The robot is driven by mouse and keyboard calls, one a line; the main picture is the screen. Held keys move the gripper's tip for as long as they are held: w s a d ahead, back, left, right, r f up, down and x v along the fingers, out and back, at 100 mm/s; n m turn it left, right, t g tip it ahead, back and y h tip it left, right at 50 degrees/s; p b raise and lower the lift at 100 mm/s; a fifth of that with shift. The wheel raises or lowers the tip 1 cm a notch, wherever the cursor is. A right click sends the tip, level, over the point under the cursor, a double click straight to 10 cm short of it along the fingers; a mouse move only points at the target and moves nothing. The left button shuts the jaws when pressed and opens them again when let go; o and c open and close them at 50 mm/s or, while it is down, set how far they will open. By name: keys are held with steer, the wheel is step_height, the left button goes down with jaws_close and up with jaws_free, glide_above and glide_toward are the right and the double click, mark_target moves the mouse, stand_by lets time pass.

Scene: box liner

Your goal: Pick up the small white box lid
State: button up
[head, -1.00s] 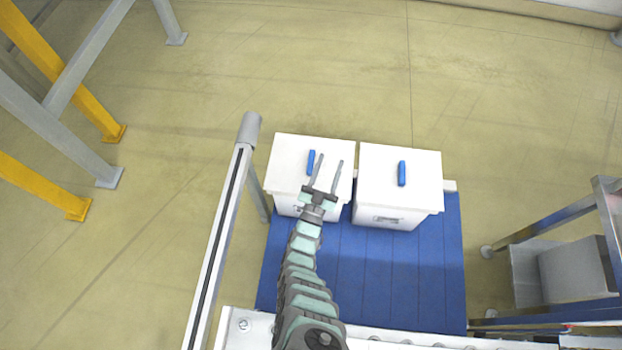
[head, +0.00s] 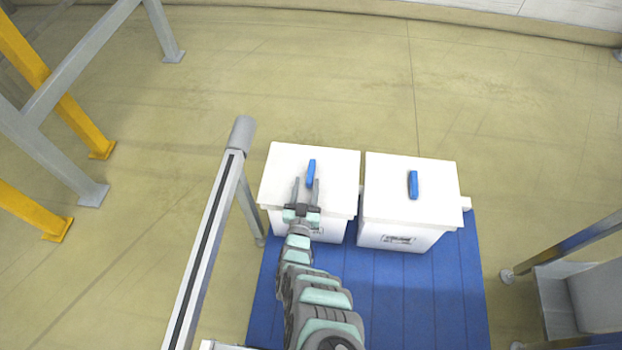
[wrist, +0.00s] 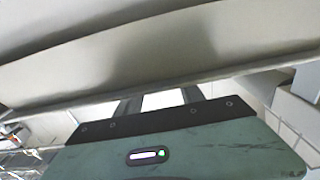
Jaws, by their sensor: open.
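Two white boxes stand side by side, each with a white lid and a blue handle on top. The left box lid (head: 334,180) and the right box lid (head: 410,205) look much alike in size. My gripper (head: 306,181) is open and over the left lid. Its two fingers point at the left blue handle (head: 312,167) and overlap its lower end in the picture; I cannot tell whether they touch it. In the wrist view my gripper (wrist: 158,98) has its two dark fingers apart, partly hidden, with a bright white patch between them. No handle is clear there.
The boxes stand on a blue platform (head: 400,300), bare in front of them. A grey rail (head: 205,240) runs along its left side. Grey and yellow frame legs (head: 90,140) stand further left. A metal frame (head: 565,245) is at the right.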

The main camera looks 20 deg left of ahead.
mark_target(311, 173)
steer(key=b+x, duration=0.2)
steer(key=x, duration=0.1)
steer(key=d+b+x, duration=0.1)
steer(key=shift+w+a+f, duration=0.1)
steer(key=shift+w+f, duration=0.05)
steer(key=shift+w, duration=0.1)
steer(key=shift+w+a+r, duration=0.2)
steer(key=shift+w, duration=0.15)
steer(key=shift+c, duration=0.4)
jaws_close()
